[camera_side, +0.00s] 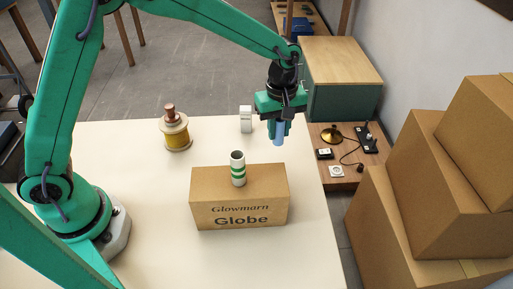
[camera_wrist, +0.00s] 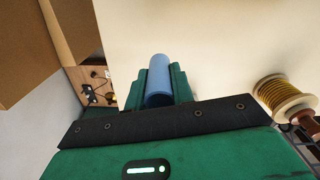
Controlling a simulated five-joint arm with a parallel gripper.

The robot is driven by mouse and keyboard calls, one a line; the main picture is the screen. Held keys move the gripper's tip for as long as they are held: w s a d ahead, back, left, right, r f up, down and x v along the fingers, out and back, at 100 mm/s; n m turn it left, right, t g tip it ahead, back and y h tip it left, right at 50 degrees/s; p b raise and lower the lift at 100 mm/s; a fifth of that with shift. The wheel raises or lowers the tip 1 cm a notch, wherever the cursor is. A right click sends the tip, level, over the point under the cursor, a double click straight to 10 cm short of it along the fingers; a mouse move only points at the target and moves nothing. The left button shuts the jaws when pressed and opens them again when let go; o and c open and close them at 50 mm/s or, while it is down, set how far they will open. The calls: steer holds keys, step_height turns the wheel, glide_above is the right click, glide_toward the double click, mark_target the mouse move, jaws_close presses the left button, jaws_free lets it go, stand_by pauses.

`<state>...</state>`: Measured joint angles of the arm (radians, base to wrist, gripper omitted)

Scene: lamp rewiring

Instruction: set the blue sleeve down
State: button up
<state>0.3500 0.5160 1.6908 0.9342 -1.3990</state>
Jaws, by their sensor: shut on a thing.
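The blue sleeve (camera_side: 279,133) is a plain blue tube, held upright between the fingers of my gripper (camera_side: 278,124) in the side view. My gripper is shut on it, above the far right part of the white table (camera_side: 130,160). In the wrist view the blue sleeve (camera_wrist: 159,80) sits between the green fingers of my gripper (camera_wrist: 158,86). Its lower end appears clear of the table, but the exact gap is hard to tell.
A cardboard box (camera_side: 240,210) marked Glowmarn Globe carries a white tube with green bands (camera_side: 238,169). A yellow wire spool (camera_side: 176,133) and a small white block (camera_side: 246,119) stand behind. Large cartons (camera_side: 440,190) crowd the right.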

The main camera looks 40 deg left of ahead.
steer(key=w+a+f, duration=0.2)
steer(key=w+a, duration=0.1)
steer(key=shift+w+a+f, duration=0.15)
steer(key=shift+w+f, duration=0.05)
steer(key=shift+f, duration=2.2)
steer(key=shift+f, duration=0.2)
steer(key=o, duration=1)
steer(key=shift+c, duration=0.2)
steer(key=shift+r, duration=0.15)
step_height(320, 180, up, 12)
